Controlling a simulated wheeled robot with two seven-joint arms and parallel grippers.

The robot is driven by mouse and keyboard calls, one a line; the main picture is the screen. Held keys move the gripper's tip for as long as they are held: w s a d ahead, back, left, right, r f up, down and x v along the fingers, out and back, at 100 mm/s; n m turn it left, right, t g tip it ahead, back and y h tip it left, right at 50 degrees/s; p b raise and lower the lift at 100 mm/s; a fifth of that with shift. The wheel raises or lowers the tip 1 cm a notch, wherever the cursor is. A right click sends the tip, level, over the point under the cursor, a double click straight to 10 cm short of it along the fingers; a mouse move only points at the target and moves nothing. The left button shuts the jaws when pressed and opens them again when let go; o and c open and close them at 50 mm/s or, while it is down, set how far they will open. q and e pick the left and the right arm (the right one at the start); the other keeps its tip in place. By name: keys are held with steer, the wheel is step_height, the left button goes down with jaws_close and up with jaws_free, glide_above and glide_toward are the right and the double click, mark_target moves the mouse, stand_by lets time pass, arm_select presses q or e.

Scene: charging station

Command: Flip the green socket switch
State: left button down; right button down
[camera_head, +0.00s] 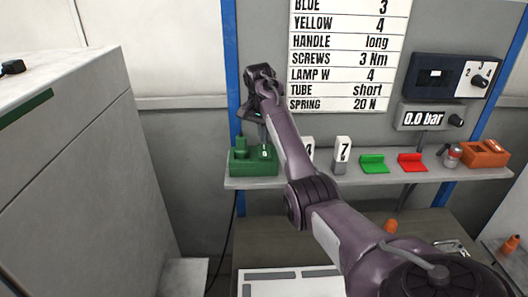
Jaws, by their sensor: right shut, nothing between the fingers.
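The green socket (252,166) sits at the left end of the wall shelf, with a taller green plug-like part (241,147) standing on its left side. Its switch (265,152) appears as a small lighter spot on the right side of the top; which way it is set is too small to tell. My right gripper (260,118) is shut and empty, pointing down just above the socket. I cannot tell whether the fingertips touch it. My left gripper is out of view.
The shelf (320,181) also carries number cards (341,156), a green holder (374,164), a red holder (411,162) and an orange box (485,153). A label board (347,50) hangs above. A grey cabinet (75,165) stands at the left. My right arm crosses the middle.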

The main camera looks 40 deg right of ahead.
mark_target(264, 146)
steer(key=shift+f, duration=1)
steer(key=shift+r, duration=0.1)
steer(key=shift+r+p, duration=0.55)
steer(key=shift+r, duration=2.95)
